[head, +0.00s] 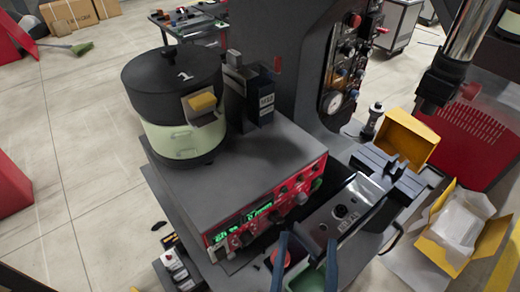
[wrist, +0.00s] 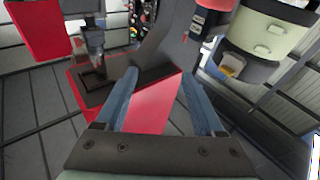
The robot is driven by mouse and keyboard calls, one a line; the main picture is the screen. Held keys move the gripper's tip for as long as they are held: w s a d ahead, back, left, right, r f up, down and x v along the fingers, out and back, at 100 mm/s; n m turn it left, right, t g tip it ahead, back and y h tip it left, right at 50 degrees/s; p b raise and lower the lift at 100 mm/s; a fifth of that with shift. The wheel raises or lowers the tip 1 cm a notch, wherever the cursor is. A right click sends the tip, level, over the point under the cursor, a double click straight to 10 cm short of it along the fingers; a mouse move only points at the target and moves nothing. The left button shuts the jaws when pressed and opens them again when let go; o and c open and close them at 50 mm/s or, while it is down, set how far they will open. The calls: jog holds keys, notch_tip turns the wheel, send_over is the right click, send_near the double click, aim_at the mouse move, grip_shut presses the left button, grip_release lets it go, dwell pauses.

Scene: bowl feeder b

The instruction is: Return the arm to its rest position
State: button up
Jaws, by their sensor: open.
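My gripper (head: 306,245) shows at the bottom edge of the head view, its two blue fingers pointing up and spread apart. In the wrist view my gripper (wrist: 159,78) is open, with nothing between its fingers. In the head view the fingers overlap the front of the machine, near the red control panel (head: 265,207). I cannot tell whether they touch anything. The rest of my arm is mostly out of view.
The bowl feeder (head: 175,95), black above and cream below, stands on the grey machine top (head: 265,155); it also shows in the wrist view (wrist: 262,35). A yellow box (head: 408,138) and an open carton (head: 432,247) lie right. Open floor (head: 95,130) is left.

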jog(key=w+r+t, duration=0.2)
jog(key=w+r, duration=0.2)
jog(key=r, duration=0.6)
jog(key=w+r+t, duration=0.2)
jog(key=w+r, duration=0.3)
jog(key=r, duration=0.5)
jog(key=s+a+r+t+y, duration=0.1)
jog(key=s+a+r+y, duration=0.1)
jog(key=r, duration=0.9)
jog(key=s+a+r+n+t+y, duration=0.1)
jog(key=a+r, duration=0.3)
jog(key=r, duration=0.7)
jog(key=shift+s+a+r+t+y, duration=0.15)
jog(key=shift+s+a+t+y, duration=0.2)
jog(key=shift+t, duration=0.35)
jog(key=shift+d, duration=0.1)
